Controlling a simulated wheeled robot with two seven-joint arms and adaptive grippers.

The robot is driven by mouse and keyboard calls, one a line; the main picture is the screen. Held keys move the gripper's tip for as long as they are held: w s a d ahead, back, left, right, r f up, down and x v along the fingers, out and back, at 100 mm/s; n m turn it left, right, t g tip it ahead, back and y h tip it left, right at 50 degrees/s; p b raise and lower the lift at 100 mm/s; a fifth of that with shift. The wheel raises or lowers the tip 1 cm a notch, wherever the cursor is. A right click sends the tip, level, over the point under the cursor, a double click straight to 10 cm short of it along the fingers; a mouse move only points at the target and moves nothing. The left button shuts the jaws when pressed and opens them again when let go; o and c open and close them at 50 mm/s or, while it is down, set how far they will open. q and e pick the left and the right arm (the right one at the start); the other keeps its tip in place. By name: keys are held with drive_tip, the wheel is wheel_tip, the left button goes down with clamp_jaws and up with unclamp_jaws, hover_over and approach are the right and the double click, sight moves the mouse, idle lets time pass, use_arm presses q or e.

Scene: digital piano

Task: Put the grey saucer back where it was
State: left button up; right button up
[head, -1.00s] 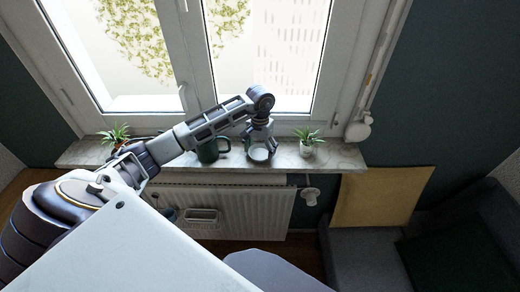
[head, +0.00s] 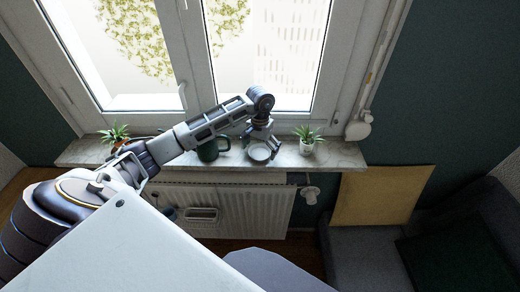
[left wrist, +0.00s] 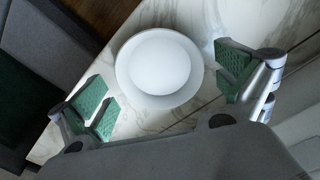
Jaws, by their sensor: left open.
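The pale grey saucer (head: 260,152) lies on the marble windowsill, between the green mug and the right-hand plant. The left wrist view shows the saucer (left wrist: 158,65) as a round dish with a smooth inner disc, resting on the stone. My left gripper (head: 261,136) is just behind and above it at the sill. In the left wrist view its green-padded fingers (left wrist: 167,85) are spread wide, one on each side of the saucer, with clear gaps and nothing between them in contact. My right gripper is out of view.
The windowsill (head: 343,156) has free room at its right end. A dark green mug (head: 208,150) stands left of the saucer, and a small potted plant (head: 307,140) stands close on its right. Another plant (head: 114,138) is at the left end. The window is behind.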

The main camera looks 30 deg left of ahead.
use_arm(q)
drive_tip(key=shift+r, duration=0.1)
drive_tip(key=shift+r, duration=0.15)
wheel_tip(320, 180, up, 6)
drive_tip(key=shift+f+b, duration=0.15)
drive_tip(key=shift+b, duration=0.4)
wheel_tip(320, 180, up, 6)
drive_tip(key=b, duration=0.1)
hover_over(260, 154)
idle(0.4)
